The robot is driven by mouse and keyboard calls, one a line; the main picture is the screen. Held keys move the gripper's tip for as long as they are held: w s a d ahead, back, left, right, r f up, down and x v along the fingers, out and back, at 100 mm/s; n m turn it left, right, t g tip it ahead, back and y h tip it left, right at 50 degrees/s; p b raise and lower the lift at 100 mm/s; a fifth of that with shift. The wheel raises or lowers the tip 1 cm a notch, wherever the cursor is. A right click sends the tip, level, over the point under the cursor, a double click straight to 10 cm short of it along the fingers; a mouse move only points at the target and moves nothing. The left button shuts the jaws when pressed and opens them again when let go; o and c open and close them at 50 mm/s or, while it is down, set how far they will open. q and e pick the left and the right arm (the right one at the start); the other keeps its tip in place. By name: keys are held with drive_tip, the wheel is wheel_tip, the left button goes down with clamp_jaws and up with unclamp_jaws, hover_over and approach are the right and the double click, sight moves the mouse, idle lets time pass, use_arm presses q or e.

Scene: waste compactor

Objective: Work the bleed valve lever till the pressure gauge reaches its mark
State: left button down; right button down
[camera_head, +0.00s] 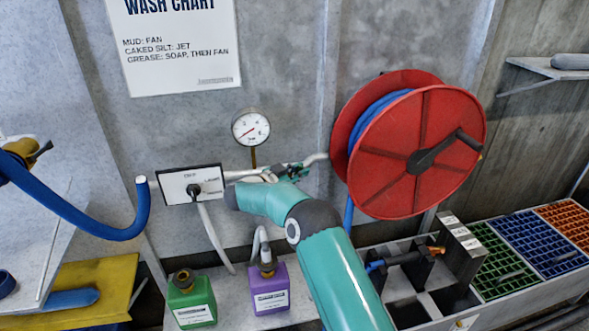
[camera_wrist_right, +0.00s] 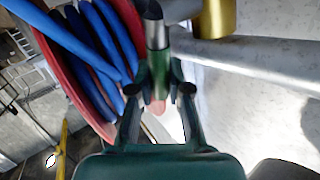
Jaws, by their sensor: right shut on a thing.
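The pressure gauge (camera_head: 251,128) is a round white dial on a brass stem above the pipe on the wall. Its red needle seems to point to the lower left; the mark is too small to make out. My right gripper (camera_head: 288,171) is at the pipe below and right of the gauge, partly hidden by my arm. In the right wrist view my right gripper (camera_wrist_right: 158,98) is shut on the bleed valve lever (camera_wrist_right: 158,72), a green grip with a metal shaft and a pinkish end. My left gripper is not in view.
A red hose reel (camera_head: 420,150) with blue hose stands close right of the gripper. A white panel with a black knob (camera_head: 193,185) is to the left. Green (camera_head: 191,300) and purple (camera_head: 269,290) bottles stand on the shelf below. Colored crates (camera_head: 545,240) are at right.

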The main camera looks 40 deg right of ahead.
drive_tip(key=shift+d+r, duration=0.1)
drive_tip(key=shift+d, duration=0.05)
drive_tip(key=shift+w, duration=0.1)
drive_tip(key=c, duration=1.1)
unclamp_jaws()
drive_tip(key=a+r, duration=0.1)
drive_tip(key=a, duration=0.7)
drive_tip(key=shift+s+r, duration=0.25)
drive_tip(key=shift+s, duration=0.2)
